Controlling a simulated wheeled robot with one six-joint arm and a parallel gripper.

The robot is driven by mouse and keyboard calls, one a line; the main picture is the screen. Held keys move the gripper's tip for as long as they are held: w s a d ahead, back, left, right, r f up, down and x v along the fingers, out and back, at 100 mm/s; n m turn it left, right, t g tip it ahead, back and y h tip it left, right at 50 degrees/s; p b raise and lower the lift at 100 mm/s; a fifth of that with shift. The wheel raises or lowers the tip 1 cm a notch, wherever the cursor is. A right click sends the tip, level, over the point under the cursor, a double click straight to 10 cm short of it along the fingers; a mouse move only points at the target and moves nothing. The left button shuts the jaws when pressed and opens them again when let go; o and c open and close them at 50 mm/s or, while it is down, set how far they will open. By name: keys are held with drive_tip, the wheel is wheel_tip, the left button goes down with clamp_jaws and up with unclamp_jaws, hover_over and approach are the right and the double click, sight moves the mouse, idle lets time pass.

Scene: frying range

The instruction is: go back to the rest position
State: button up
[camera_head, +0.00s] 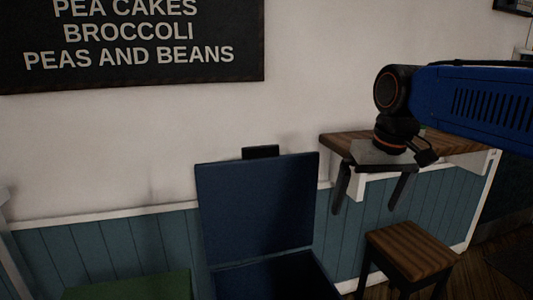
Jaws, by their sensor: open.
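My gripper (372,192) hangs at the end of my blue arm on the right side of the head view. Its two dark fingers point down and stand wide apart, with nothing between them. It is in front of a wooden wall shelf (344,144) and covers part of it. From this view I cannot tell how far it is from the shelf.
A dark blue box with a raised lid (257,208) stands at the lower middle. A wooden stool (412,247) is at the lower right. A green surface (135,288) shows at the lower left. A black menu board (130,77) hangs on the pale wall.

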drive_tip(key=s+d+f+t, duration=0.1)
drive_tip(key=s+d+f, duration=0.2)
drive_tip(key=s+f, duration=0.4)
drive_tip(key=s+d+f+m+t, duration=0.1)
drive_tip(key=s+d+f, duration=0.2)
drive_tip(key=s+f, duration=0.4)
wheel_tip(320, 180, down, 4)
drive_tip(key=shift+d+r+h, duration=0.2)
drive_tip(key=shift+d+h, duration=0.1)
drive_tip(key=shift+d, duration=0.05)
